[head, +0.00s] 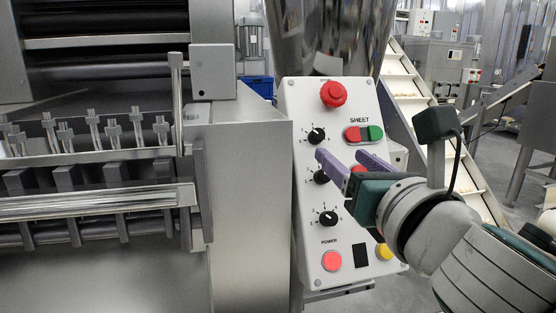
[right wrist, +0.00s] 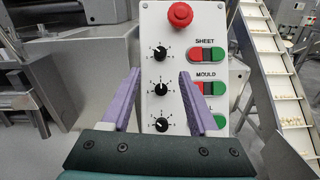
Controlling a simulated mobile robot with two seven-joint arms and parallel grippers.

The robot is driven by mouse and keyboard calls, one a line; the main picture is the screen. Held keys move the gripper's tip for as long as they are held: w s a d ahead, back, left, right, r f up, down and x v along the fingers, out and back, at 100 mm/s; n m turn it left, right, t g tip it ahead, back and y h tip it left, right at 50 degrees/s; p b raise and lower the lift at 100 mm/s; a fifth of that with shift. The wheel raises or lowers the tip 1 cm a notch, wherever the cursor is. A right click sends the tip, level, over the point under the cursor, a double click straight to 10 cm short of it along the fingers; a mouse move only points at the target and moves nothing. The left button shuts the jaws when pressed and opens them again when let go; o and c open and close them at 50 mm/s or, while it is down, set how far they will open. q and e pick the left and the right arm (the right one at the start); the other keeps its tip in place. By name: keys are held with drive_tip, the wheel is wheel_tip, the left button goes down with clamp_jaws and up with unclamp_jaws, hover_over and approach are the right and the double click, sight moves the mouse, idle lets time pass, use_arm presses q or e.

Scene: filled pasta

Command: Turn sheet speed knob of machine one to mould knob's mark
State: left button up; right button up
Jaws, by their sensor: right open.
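The white control panel (head: 297,100) of the machine carries three black knobs in a column. The sheet speed knob (head: 316,135) is the top one, beside the SHEET label; it also shows in the right wrist view (right wrist: 160,53). The mould knob (head: 321,177) is in the middle, partly behind a finger, and is clear in the right wrist view (right wrist: 160,89). My left gripper is not in view.
A third knob (head: 328,218) sits below. A red emergency button (head: 333,94), red and green SHEET buttons (head: 364,134) and a red POWER button (head: 332,261) share the panel. A steel machine housing (head: 250,200) stands left; a conveyor (head: 400,75) rises behind on the right.

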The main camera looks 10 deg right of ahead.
sight(319, 135)
drive_tip(key=w+b, duration=0.1)
drive_tip(key=w, duration=0.7)
drive_tip(key=shift+w+r+b, duration=0.1)
drive_tip(key=shift+w+b, duration=0.25)
drive_tip(key=shift+w, duration=0.4)
clamp_jaws()
